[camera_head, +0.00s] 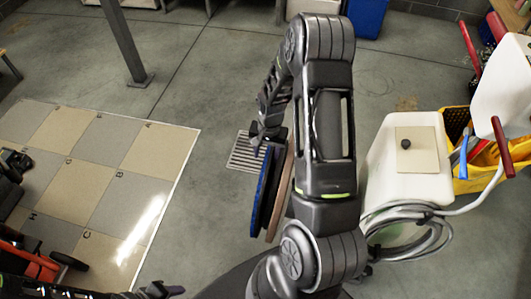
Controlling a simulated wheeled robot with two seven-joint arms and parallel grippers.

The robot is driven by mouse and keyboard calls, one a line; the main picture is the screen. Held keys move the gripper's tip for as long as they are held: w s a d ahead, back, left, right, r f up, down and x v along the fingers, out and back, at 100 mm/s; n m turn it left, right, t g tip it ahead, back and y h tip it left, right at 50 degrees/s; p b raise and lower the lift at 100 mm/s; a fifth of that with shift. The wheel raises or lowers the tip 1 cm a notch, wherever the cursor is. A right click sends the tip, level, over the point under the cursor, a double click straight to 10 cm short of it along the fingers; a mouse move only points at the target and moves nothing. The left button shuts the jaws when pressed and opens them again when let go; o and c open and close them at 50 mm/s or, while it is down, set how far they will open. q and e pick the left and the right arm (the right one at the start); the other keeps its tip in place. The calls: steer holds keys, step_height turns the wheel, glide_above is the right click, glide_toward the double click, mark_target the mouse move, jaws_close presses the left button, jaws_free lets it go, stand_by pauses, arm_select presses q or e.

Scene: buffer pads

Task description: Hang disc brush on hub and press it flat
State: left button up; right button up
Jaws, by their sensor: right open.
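Upright discs are seen nearly edge-on in the middle: a blue-faced disc (262,178) with a dark layer behind it, and a tan disc (283,185) to its right. I cannot tell which part is the disc brush. The hub is not clearly visible; my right arm covers the area right of the discs. My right gripper (257,142) is open at the top edge of the blue disc; I cannot tell if it touches. My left gripper (160,291) shows only partly at the bottom edge, away from the discs.
A white machine body (385,165) with a beige plate and black knob (405,144) stands right, with a coiled grey hose (405,235) below. A yellow bucket (490,175) is beyond it. A floor grate (245,155) lies behind the discs. A checkered mat (110,170) covers the left floor.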

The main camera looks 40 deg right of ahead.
steer(key=shift+s+d+r+b, duration=0.1)
steer(key=shift+r+b, duration=0.15)
steer(key=shift+r, duration=1.7)
steer(key=shift+s+d+r+b, duration=0.1)
steer(key=shift+r+b, duration=0.1)
steer(key=shift+r, duration=1.75)
steer(key=shift+w, duration=0.15)
